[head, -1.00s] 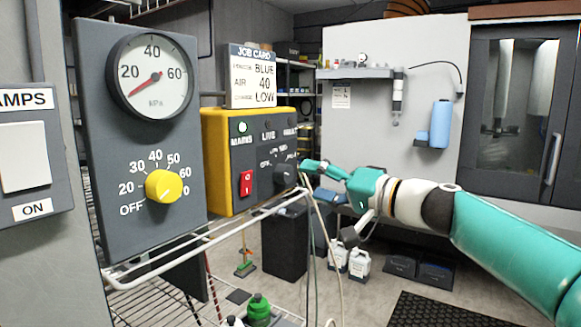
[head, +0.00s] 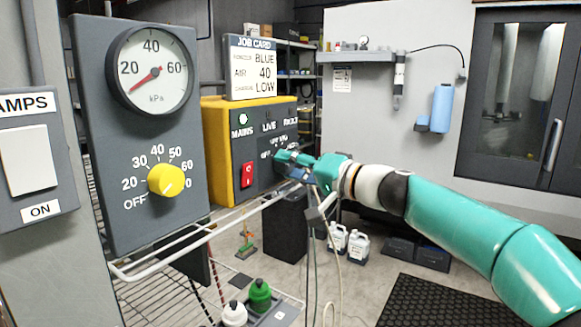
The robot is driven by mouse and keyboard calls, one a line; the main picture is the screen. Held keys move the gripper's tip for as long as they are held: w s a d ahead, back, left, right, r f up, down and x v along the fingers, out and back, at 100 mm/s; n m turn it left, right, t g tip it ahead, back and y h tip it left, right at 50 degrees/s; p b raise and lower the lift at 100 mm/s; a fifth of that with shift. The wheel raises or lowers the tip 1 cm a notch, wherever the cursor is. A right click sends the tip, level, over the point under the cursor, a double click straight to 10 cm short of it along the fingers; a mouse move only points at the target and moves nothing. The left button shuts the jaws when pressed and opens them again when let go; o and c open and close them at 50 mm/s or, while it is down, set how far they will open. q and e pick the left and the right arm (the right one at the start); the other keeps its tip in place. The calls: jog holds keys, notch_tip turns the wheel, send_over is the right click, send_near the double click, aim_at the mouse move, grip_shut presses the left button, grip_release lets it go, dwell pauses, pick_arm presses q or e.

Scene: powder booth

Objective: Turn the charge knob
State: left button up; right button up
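The yellow-sided control box (head: 216,155) with a dark front stands left of centre. It has lamps marked MAINS, LIVE and FAULT, and a red switch (head: 247,175). The charge knob is on the right part of this front, below its scale lettering, and is now hidden behind my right gripper (head: 280,158). That gripper reaches in from the right with its fingertips at the knob's place. I cannot tell whether they touch or grasp the knob. The job card (head: 251,68) on top reads BLUE, AIR 40, CHARGE LOW. My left gripper is not in view.
A grey panel nearer on the left carries a kPa gauge (head: 151,70) and a yellow knob (head: 166,180). A lamps switch (head: 28,160) is at far left. A white wire rack rail (head: 190,238) runs below the box. Green-capped and white bottles (head: 260,293) stand low in front.

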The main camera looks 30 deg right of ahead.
jog(key=shift+c, duration=1.3)
jog(key=shift+a, duration=0.25)
jog(key=shift+c, duration=0.6)
jog(key=shift+d+f, duration=0.1)
jog(key=shift+d, duration=0.1)
jog(key=shift+m, duration=0.3)
jog(key=m+p, duration=0.1)
jog(key=m, duration=0.2)
jog(key=shift+d, duration=0.1)
jog(key=m+p, duration=0.1)
jog(key=m, duration=0.2)
jog(key=shift+m+g, duration=0.3)
jog(key=shift+g, duration=0.1)
jog(key=shift+m+p, duration=0.3)
jog(key=shift+m, duration=0.3)
jog(key=shift+f, duration=0.1)
